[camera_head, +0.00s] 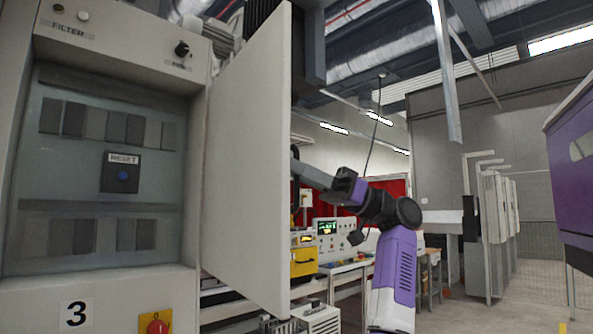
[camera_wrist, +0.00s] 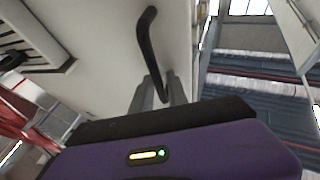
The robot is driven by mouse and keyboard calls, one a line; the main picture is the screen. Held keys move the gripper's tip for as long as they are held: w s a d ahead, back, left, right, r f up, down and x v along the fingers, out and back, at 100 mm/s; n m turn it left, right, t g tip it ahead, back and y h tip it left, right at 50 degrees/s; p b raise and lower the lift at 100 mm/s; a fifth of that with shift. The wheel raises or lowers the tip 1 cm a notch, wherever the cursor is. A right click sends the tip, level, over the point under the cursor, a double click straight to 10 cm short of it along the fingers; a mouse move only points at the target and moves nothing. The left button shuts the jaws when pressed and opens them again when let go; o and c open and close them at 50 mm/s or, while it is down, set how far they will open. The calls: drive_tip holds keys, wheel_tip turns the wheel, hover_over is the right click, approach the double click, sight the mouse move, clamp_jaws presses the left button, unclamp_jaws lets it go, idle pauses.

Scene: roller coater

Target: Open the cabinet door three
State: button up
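Cabinet three (camera_head: 75,290), marked with a black "3" on a white plate, stands at the left in the head view. Its pale door (camera_head: 248,165) is swung wide open on the right side of the cabinet, exposing the inner panel. My gripper is hidden behind the door in the head view. In the wrist view the door's face (camera_wrist: 115,65) carries a curved black handle (camera_wrist: 146,40). The grey fingers of my gripper (camera_wrist: 165,92) are close together around the handle's lower part, and appear shut on it.
A bench with control boxes (camera_head: 335,240) stands behind the door. A purple machine (camera_head: 573,170) is at the far right. The floor between looks clear.

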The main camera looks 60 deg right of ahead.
drive_tip(key=b+v, duration=0.1)
drive_tip(key=v, duration=0.6)
drive_tip(key=shift+s+d+f+b, duration=0.2)
drive_tip(key=shift+d+b, duration=0.1)
drive_tip(key=shift+b, duration=0.05)
idle(0.4)
